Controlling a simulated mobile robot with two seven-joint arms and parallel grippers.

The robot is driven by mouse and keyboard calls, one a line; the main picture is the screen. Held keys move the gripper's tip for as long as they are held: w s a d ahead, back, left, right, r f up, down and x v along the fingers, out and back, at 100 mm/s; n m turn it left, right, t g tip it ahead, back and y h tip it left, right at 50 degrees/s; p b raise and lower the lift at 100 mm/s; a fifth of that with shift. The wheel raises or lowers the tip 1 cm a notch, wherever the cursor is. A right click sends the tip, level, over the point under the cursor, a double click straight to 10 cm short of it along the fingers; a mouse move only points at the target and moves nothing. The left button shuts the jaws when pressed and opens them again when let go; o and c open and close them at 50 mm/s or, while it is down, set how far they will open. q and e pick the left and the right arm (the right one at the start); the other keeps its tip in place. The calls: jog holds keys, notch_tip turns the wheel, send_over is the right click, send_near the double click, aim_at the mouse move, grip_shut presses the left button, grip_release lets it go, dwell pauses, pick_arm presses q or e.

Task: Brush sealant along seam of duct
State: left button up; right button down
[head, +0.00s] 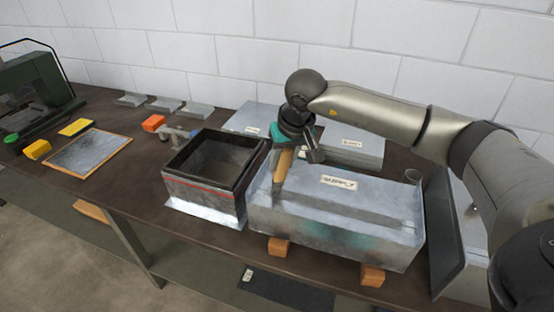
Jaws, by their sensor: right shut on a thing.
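A long metal duct (330,233) labelled SUPPLY lies on wooden blocks at the front of the bench. A darker grey strip, which looks like the seam, runs along its top (350,207). My right gripper (292,145) is over the duct's left end and is shut on a brush (283,163) with a wooden handle. The brush points down, and its tip is at the left end of the strip; I cannot tell if it touches. My left gripper is not in view.
An open dark box (204,186) with a red line stands left of the duct. Flat metal pieces (355,145) lie behind it. A dark upright panel (441,232) stands to the right.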

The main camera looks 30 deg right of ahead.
jog(key=shift+s, duration=0.1)
jog(key=shift+s+d, duration=0.95)
jog(key=shift+s, duration=0.1)
jog(key=shift+s+d+f+b, duration=0.15)
jog(key=shift+s+d+b, duration=0.45)
jog(key=shift+s+d, duration=0.4)
jog(key=shift+s+a, duration=0.1)
jog(key=shift+s, duration=0.05)
